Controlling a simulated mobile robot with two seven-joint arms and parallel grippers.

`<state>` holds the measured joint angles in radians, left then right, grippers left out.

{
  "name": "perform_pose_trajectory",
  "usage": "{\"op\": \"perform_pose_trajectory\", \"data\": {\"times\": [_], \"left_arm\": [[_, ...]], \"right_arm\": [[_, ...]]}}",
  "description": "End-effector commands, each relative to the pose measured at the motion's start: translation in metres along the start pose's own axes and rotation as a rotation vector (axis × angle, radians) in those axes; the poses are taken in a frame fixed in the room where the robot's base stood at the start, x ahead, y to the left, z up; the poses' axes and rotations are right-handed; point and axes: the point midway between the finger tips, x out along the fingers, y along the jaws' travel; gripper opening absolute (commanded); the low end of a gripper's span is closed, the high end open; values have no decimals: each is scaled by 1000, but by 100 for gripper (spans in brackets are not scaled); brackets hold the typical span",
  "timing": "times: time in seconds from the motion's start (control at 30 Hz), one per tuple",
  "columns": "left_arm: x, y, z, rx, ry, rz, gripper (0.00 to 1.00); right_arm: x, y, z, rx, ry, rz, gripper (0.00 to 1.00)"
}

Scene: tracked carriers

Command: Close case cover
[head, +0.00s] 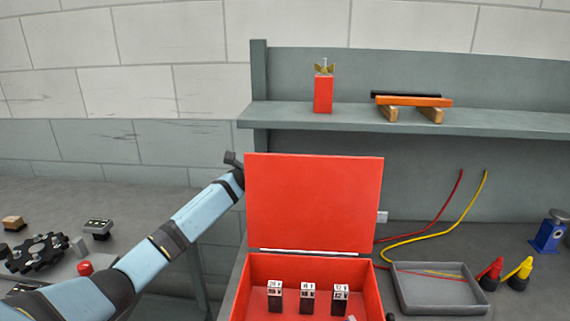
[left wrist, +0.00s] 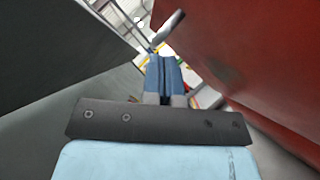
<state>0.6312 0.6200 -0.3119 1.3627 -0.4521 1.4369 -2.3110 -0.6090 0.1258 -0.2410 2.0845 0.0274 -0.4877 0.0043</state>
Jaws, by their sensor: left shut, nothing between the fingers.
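The red case (head: 376,300) stands on the workbench with its cover (head: 314,200) raised upright at the back. My left arm reaches up to the cover's left edge in the head view, and the cover hides the fingers there. In the left wrist view my left gripper (left wrist: 166,78) is shut and empty, with the red cover (left wrist: 255,60) filling the right side. I cannot tell whether the fingers touch the cover. My right gripper is in neither view.
Several black-and-white blocks (head: 308,297) stand in the case. A grey tray (head: 440,305) and red and yellow leads (head: 420,237) lie to the right. A shelf (head: 480,122) runs above, behind the cover. A gear-like black part (head: 38,253) lies at left.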

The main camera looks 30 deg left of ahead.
Motion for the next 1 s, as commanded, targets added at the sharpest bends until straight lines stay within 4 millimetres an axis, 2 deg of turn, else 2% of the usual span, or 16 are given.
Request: {"op": "perform_pose_trajectory", "data": {"times": [0.2, 0.57, 0.8, 1.0], "left_arm": [[11, 0, 11, -1, 1, -1, 0], [11, -1, 11, 0, 0, -1, 0], [12, -3, 12, 27, -2, -23, 0], [15, -2, 15, 45, -2, -39, 0]], "right_arm": [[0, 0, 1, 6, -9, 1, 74], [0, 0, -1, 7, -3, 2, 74], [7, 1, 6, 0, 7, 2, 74], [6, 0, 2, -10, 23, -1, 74]]}}
